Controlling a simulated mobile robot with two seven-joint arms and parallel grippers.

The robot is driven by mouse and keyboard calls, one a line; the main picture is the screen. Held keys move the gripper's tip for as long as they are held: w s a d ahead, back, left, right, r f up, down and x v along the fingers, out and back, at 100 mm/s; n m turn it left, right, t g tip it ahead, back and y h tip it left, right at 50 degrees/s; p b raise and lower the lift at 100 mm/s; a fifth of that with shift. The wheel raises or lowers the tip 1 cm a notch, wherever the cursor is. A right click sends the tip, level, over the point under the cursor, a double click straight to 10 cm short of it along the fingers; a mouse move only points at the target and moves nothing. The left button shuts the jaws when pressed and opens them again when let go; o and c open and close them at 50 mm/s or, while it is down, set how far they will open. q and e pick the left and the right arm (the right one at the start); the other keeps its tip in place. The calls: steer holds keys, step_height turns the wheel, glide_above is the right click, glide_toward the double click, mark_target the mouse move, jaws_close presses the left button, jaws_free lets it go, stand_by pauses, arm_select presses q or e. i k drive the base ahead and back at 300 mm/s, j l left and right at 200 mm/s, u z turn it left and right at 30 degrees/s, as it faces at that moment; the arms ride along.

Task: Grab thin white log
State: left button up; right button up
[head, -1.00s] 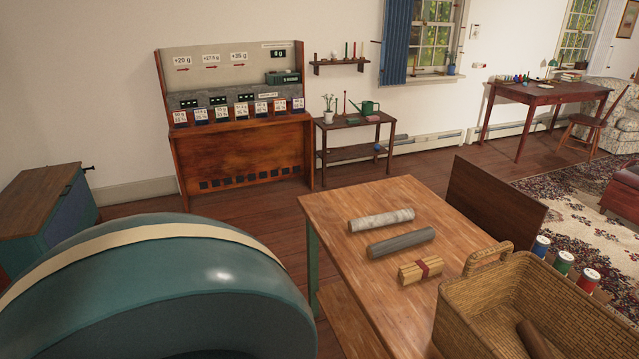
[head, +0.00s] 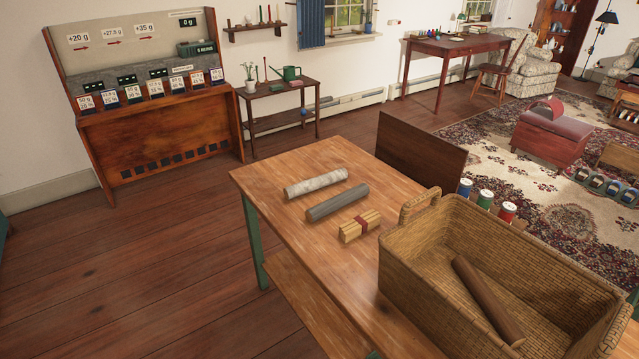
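A thin whitish log (head: 316,182) with a mottled bark-like surface lies on the wooden table (head: 275,215), near its far left part. A grey log (head: 337,202) lies beside it, nearer to me and roughly parallel. A bundle of yellowish sticks with a red band (head: 360,226) lies nearer still. A brown log (head: 488,300) lies inside the wicker basket (head: 415,275). Neither of my grippers shows in the head view.
The basket takes up the right part of the table. Red, green and blue spools (head: 485,200) stand behind it. A dark board (head: 421,150) rises at the table's far edge. Open wooden floor (head: 150,265) lies left of the table. A cabinet with displays (head: 150,130) stands against the wall.

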mark_target(294, 190)
steer(key=u, duration=1.05)
steer(key=i+u, duration=0.2)
steer(key=i, duration=2.75)
steer(key=i+z, duration=0.1)
steer(key=i, duration=0.4)
steer(key=i+j+z, duration=0.1)
steer(key=i, duration=0.35)
steer(key=i+j+z, duration=0.1)
steer(key=i, duration=0.4)
steer(key=j+z, duration=0.1)
steer(key=z, duration=3.4)
steer(key=i+l+z, duration=0.2)
steer(key=z, duration=0.25)
steer(key=i+l+z, duration=0.15)
steer(key=z, duration=0.3)
steer(key=i+z, duration=0.3)
steer(key=z, duration=0.15)
